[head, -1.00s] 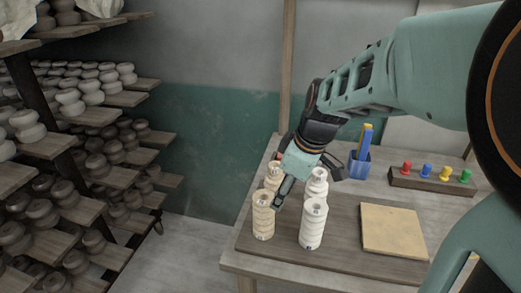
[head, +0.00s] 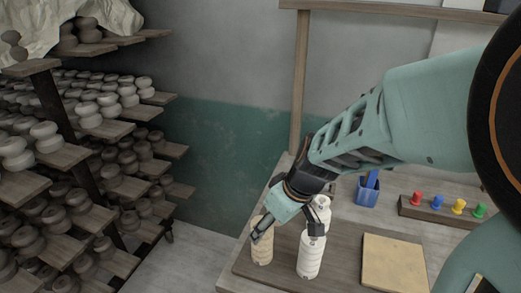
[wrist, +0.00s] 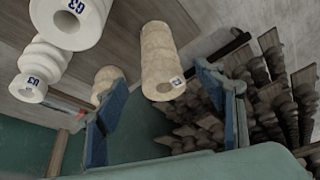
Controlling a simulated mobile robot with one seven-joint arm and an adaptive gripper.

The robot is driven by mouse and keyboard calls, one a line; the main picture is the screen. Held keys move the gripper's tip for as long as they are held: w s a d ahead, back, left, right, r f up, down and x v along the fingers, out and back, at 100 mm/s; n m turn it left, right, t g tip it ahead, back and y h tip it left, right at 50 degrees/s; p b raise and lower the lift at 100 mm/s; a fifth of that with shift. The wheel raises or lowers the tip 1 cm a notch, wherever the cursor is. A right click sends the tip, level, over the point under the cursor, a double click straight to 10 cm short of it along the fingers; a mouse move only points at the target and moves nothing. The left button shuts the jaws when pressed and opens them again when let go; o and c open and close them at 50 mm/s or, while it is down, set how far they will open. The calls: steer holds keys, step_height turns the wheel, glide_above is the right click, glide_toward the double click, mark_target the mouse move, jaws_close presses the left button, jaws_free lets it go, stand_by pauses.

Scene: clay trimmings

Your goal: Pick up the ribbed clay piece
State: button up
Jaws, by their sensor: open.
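Tall ribbed clay pieces stand upright on a dark board (head: 345,268) on the table. A tan ribbed piece (head: 263,252) is at front left, and a white one (head: 309,258) is to its right. Another white one (head: 322,205) stands behind. In the wrist view the tan piece (wrist: 160,55) shows beyond and between the fingertips, with a white ribbed piece (wrist: 42,65), a larger white piece (wrist: 75,18) and a second tan piece (wrist: 106,80) to the left. My gripper (head: 287,230) is open over the group, its fingers partly covering the front pieces. Contact is unclear.
A tan square slab (head: 393,263) lies on the right of the board. Shelves of clay pots (head: 75,150) fill the left. Floor between shelves and table is clear.

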steer(key=b+x, duration=0.4)
steer(key=x, duration=0.4)
steer(key=shift+w+f+b, duration=0.1)
steer(key=shift+f+b, duration=0.1)
steer(key=shift+b, duration=0.2)
steer(key=shift+r, duration=0.1)
jaws_close()
